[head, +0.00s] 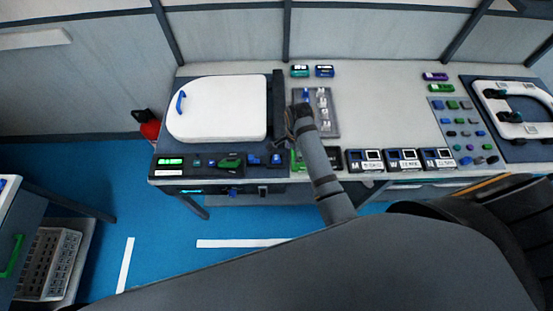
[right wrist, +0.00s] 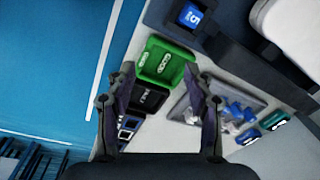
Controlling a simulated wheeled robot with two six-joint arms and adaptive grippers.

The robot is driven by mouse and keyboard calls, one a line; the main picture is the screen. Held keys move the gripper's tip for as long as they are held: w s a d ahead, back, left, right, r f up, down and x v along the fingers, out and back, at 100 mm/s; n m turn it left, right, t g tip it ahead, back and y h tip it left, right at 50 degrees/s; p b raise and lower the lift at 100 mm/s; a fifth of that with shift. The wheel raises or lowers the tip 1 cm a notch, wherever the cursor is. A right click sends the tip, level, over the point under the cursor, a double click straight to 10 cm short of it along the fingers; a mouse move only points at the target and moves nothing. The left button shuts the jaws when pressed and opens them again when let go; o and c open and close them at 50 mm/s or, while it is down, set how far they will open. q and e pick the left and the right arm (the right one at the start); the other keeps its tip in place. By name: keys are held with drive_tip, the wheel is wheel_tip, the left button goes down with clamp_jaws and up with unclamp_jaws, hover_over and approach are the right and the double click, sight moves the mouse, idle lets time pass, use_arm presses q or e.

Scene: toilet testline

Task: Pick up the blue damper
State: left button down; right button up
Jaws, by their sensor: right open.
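A grey tray (head: 334,129) on the workbench, right of the toilet seat, holds several small blue and whitish parts. A blue part (head: 306,94) shows near its upper left, and blue parts (right wrist: 234,110) also show in the right wrist view. I cannot tell which one is the blue damper. My right gripper (head: 291,122) is over the tray's left side in the head view, and hides some of it. In the right wrist view my right gripper (right wrist: 159,72) is open and empty, with the blue parts right of its fingers. My left gripper is not in view.
A green bin (right wrist: 152,46) and a black bin lie along the bench's front edge. The white toilet seat (head: 218,110) is at the left. Labelled boxes (head: 403,160) line the front at the right. The bench right of the tray is clear.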

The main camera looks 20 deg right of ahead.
drive_tip(key=w+a+m+g, duration=0.1)
drive_tip(key=w+a+m, duration=0.4)
hover_over(276, 157)
drive_tip(key=f, duration=0.5)
drive_tip(key=shift+s, duration=0.2)
wheel_tip(276, 157, down, 6)
drive_tip(key=b, duration=0.7)
drive_tip(key=shift+w+r, duration=0.1)
drive_tip(key=shift+r, duration=0.3)
drive_tip(key=shift+c, duration=0.7)
clamp_jaws()
